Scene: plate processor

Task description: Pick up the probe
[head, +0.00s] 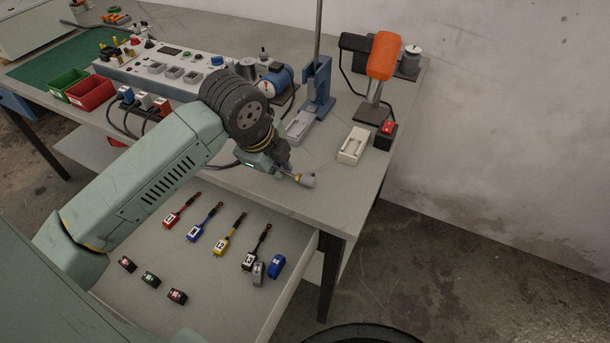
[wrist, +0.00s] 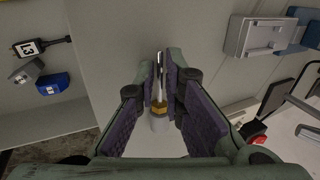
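The probe shows in the head view (head: 305,181) as a short grey cylinder with a yellow band, at the end of my gripper (head: 285,170), over the front right part of the bench top. In the wrist view the probe (wrist: 158,109) has a brass-coloured collar and a thin pale shaft. My gripper's two purple-lined fingers (wrist: 160,78) are closed in on the shaft from both sides. The thick end sticks out from between the fingers. I cannot tell whether the probe touches the bench top.
A white box (head: 354,146), a red switch (head: 387,128) and an orange-headed tool (head: 384,56) stand to the right. A blue press stand (head: 317,88) is behind. An open drawer-like shelf below holds several labelled leads (head: 229,235) and a blue block (head: 277,265).

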